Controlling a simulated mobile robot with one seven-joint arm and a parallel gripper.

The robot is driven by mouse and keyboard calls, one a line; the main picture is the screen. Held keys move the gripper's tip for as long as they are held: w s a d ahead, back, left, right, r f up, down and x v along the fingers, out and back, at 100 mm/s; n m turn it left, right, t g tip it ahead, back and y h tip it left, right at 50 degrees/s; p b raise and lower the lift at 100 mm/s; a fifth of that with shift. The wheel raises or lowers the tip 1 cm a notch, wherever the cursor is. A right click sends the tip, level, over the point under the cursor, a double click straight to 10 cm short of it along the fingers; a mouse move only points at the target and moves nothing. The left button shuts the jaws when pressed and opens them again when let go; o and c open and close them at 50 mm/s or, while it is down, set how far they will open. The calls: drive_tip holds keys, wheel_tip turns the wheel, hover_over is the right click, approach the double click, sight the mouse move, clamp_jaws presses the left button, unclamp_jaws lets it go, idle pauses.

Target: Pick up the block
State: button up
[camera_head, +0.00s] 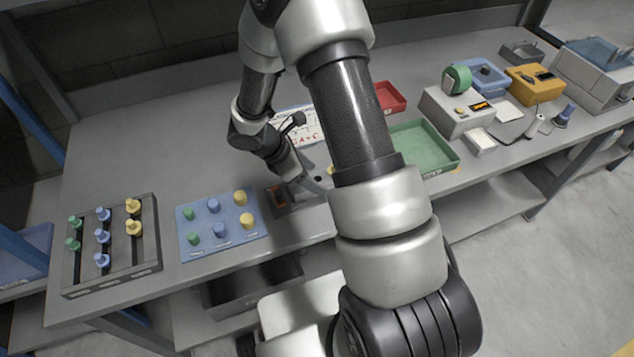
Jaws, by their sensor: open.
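My gripper (300,187) points down over the front middle of the grey table, just right of the blue peg board. It is open, though its fingertips are small and partly hidden. My forearm hides the table area to the right of the gripper.
A blue board (183,253) with colored knobs and a dark rack (68,288) of colored pegs stand at left. A green tray (445,150), a red tray (392,96), and a grey device (437,107) are at right. The table's back left is clear.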

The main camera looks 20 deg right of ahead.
drive_tip(key=shift+x, duration=1.4)
drive_tip(key=shift+w, duration=0.1)
drive_tip(key=c, duration=1.6)
drive_tip(key=shift+r, duration=0.1)
drive_tip(key=shift+c, duration=0.3)
